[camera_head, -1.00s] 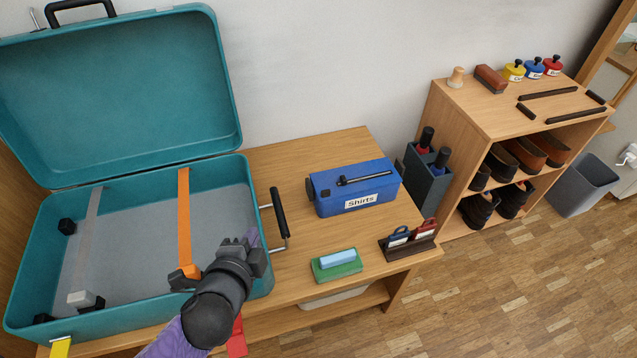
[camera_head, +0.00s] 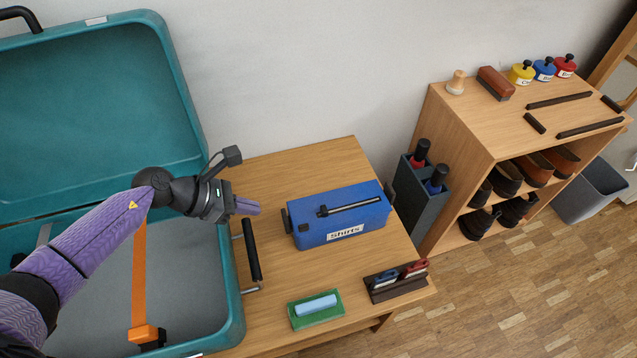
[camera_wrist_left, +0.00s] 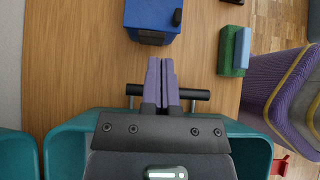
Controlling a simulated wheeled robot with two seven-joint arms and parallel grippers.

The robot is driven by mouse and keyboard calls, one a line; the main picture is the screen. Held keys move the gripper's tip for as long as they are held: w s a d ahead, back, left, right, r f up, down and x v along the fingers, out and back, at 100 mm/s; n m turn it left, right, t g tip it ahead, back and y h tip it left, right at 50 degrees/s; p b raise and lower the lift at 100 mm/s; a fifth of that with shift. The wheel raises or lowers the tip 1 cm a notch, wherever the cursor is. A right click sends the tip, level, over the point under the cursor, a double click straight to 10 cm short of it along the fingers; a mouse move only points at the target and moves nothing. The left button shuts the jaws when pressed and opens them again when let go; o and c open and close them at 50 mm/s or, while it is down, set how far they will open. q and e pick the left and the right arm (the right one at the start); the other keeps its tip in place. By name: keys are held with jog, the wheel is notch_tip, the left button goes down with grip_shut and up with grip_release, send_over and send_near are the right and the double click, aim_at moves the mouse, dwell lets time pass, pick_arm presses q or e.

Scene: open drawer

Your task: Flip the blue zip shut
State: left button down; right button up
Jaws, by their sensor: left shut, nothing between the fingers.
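The blue case (camera_head: 312,238) labelled "Shirts" lies on the wooden table, right of the open teal suitcase. On its top is a dark bar (camera_head: 348,206), the zip as far as I can tell, with a knob near its left end. The case's near end also shows in the left wrist view (camera_wrist_left: 150,18), with a dark tab. My left gripper (camera_head: 256,208) is shut and empty, left of the case and above the suitcase handle. In the left wrist view its purple fingers (camera_wrist_left: 161,62) point at the case, apart from it. My right gripper is out of view.
The teal suitcase (camera_head: 232,300) stands open, with its black handle (camera_head: 252,250) under the left gripper. A green block with a light blue top (camera_head: 315,305) and a dark holder (camera_head: 398,287) lie in front of the case. A dark bin (camera_head: 420,205) and shelf stand right.

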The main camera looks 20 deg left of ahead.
pick_arm(q)
jog(key=b, duration=0.5)
send_near(321, 214)
jog(key=f, duration=0.4)
jog(key=shift+d, duration=0.25)
jog(key=w+d, duration=0.2)
jog(key=d, duration=0.1)
jog(key=shift+w+d+b, duration=0.3)
jog(key=shift+d, duration=0.05)
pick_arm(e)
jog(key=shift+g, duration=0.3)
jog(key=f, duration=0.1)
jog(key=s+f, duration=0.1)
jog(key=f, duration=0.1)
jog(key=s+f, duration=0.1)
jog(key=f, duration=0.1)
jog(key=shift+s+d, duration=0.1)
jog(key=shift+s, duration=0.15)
